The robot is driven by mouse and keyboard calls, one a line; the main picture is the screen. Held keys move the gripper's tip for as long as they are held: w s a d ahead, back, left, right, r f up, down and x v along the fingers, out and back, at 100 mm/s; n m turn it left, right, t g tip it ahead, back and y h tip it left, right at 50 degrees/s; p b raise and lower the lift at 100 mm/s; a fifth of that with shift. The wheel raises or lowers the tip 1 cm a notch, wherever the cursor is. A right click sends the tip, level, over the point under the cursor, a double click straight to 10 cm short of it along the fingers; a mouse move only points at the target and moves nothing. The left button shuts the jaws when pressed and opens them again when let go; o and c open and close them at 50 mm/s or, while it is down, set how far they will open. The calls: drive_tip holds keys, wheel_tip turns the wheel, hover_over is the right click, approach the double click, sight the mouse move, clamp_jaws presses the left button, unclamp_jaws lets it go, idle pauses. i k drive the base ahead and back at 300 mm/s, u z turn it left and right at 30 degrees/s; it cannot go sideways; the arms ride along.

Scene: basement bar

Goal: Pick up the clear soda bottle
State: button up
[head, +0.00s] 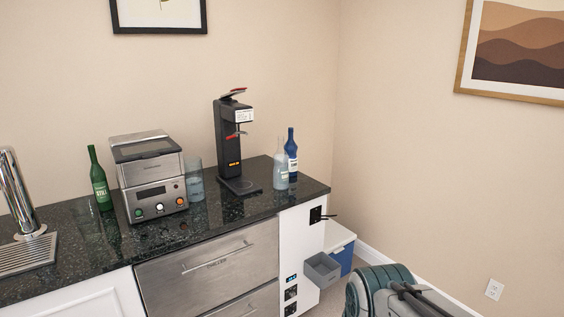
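A clear, pale bottle (281,168) with a light label stands upright on the dark speckled counter (235,208), near its right end. A dark blue bottle (291,150) stands close behind it and a little to the right, partly hidden by it. The black dispenser machine (229,145) stands just to the left of the clear bottle, with a small gap between them. My gripper is not in view, so its opening and whatever it may hold cannot be seen.
A translucent glass container (195,180) stands beside a steel countertop appliance (150,178). A green bottle (99,180) and a tap (22,195) are further left. A grey bin (322,270) hangs below the counter's right end. The counter front before the clear bottle is clear.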

sight(281, 171)
drive_tip(key=z, duration=0.45)
drive_tip(key=i, duration=2)
drive_tip(key=u, duration=0.25)
